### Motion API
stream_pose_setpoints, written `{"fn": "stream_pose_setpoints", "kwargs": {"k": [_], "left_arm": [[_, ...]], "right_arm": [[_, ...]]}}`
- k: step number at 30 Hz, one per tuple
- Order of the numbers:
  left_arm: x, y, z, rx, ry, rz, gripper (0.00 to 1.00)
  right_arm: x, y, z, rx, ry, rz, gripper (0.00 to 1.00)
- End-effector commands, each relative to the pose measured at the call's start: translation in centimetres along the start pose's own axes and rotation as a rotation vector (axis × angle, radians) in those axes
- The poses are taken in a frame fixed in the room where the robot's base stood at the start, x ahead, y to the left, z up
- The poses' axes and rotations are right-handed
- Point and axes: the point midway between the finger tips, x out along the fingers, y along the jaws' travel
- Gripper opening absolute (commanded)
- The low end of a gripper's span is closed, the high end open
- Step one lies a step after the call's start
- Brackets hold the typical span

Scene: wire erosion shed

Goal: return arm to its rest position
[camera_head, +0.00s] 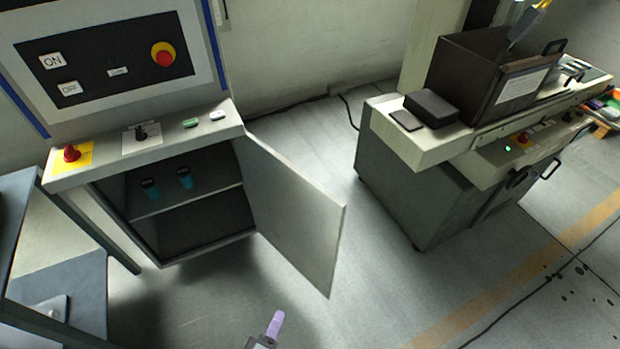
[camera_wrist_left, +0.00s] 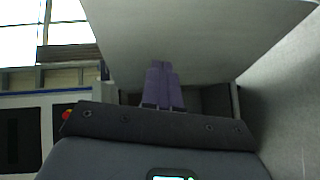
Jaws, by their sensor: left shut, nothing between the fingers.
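My left gripper (camera_head: 275,324) shows at the bottom of the head view, its pale purple fingers pointing up the picture. It is low over the floor, in front of the open cabinet door (camera_head: 295,210), and appears clear of it. In the left wrist view the purple fingers (camera_wrist_left: 161,85) are together with nothing between them. The pale door panel (camera_wrist_left: 190,35) fills the top of that view beyond the fingers. My right gripper is in neither view.
The control cabinet (camera_head: 142,150) stands open, with two dark-and-teal items (camera_head: 185,178) on its shelf. A grey bench unit (camera_head: 410,185) at right carries a dark open box (camera_head: 480,75). A blue-grey table (camera_head: 70,285) stands at lower left. Floor (camera_head: 380,285) between is clear.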

Motion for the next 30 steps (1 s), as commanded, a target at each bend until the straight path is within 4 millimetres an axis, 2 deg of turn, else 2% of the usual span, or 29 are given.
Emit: {"fn": "stream_pose_setpoints", "kwargs": {"k": [1, 6, 12, 19, 22, 24, 25, 27, 30], "left_arm": [[-0.9, 0.8, -1.4, 0.076, 0.001, -0.055, 0.00], [-3.9, 2.5, -5.2, 0.376, -0.042, -0.297, 0.00], [-8.8, 4.6, -8.3, 0.712, -0.194, -0.585, 0.00], [-14.4, 6.2, -9.4, 0.975, -0.461, -0.810, 0.00], [-16.8, 5.7, -9.0, 1.057, -0.616, -0.883, 0.00], [-18.5, 4.7, -8.5, 1.117, -0.756, -0.929, 0.00], [-18.8, 4.5, -8.4, 1.157, -0.800, -0.925, 0.00], [-19.0, 7.7, -8.9, 1.161, -0.790, -0.918, 0.00], [-19.4, 10.1, -9.3, 1.159, -0.789, -0.918, 0.00]], "right_arm": [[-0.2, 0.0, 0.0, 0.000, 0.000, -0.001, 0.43], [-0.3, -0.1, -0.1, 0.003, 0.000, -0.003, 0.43], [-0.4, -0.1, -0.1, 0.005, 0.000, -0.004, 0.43], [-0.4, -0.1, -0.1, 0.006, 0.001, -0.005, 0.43], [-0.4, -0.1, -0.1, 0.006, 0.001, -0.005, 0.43], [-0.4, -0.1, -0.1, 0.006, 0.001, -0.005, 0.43], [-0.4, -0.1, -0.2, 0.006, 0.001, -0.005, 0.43], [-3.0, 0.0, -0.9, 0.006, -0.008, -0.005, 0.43], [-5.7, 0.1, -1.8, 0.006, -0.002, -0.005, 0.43]]}}
